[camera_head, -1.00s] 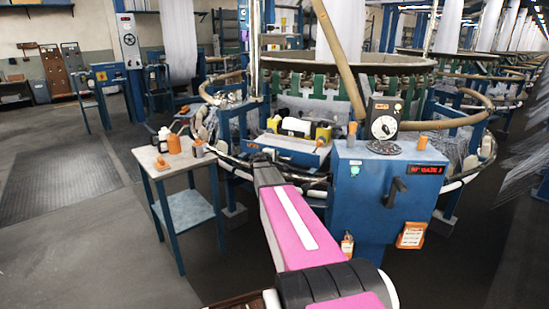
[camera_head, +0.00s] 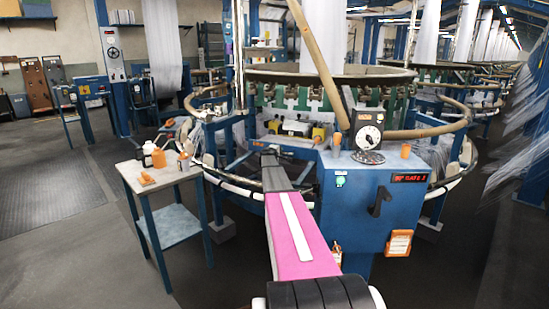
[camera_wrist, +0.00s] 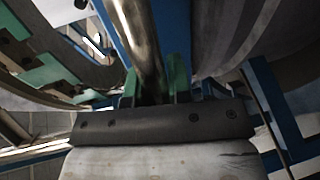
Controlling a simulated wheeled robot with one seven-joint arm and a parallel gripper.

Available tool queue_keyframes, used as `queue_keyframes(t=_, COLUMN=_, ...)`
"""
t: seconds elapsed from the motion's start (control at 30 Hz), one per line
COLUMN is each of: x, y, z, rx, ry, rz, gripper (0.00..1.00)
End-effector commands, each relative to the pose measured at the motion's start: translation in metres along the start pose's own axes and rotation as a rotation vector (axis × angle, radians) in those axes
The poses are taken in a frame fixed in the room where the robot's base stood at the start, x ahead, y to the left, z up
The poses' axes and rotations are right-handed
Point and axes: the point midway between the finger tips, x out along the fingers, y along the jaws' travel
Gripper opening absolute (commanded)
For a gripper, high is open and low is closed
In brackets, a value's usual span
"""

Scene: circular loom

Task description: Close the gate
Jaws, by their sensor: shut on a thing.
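The gate appears to be part of the curved metal rail (camera_head: 226,182) around the front of the loom, but its exact outline is hard to tell. In the wrist view my gripper (camera_wrist: 153,88) has its green fingers on both sides of a shiny metal tube (camera_wrist: 143,40), and they are shut on it. I cannot tell whether this tube belongs to the gate. In the head view my pink arm reaches forward to the loom front, left of the blue control cabinet. It hides the fingers and part of the rail.
The blue cabinet (camera_head: 360,215) with a dial and black handle stands close right of my arm. A small side table (camera_head: 150,185) with bottles stands left. A tan pipe (camera_head: 318,62) slants above the loom. Open floor (camera_head: 60,255) lies at the left.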

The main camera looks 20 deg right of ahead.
Motion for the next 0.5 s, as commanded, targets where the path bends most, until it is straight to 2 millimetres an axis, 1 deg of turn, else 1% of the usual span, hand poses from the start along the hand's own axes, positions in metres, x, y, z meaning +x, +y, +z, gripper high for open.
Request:
queue_keyframes(t=0.03, x=0.012, y=0.002, z=-0.002, rx=0.001, ry=0.0, rz=0.0, gripper=0.0)
queue_keyframes(t=0.2, x=0.03, y=0.006, z=-0.002, rx=0.0, ry=0.0, rz=0.0, gripper=0.0)
queue_keyframes(t=0.3, x=0.036, y=0.007, z=-0.002, rx=0.0, ry=0.001, rz=0.0, gripper=0.0)
queue_keyframes(t=0.5, x=0.04, y=0.008, z=-0.002, rx=-0.001, ry=0.002, rz=0.0, gripper=0.0)
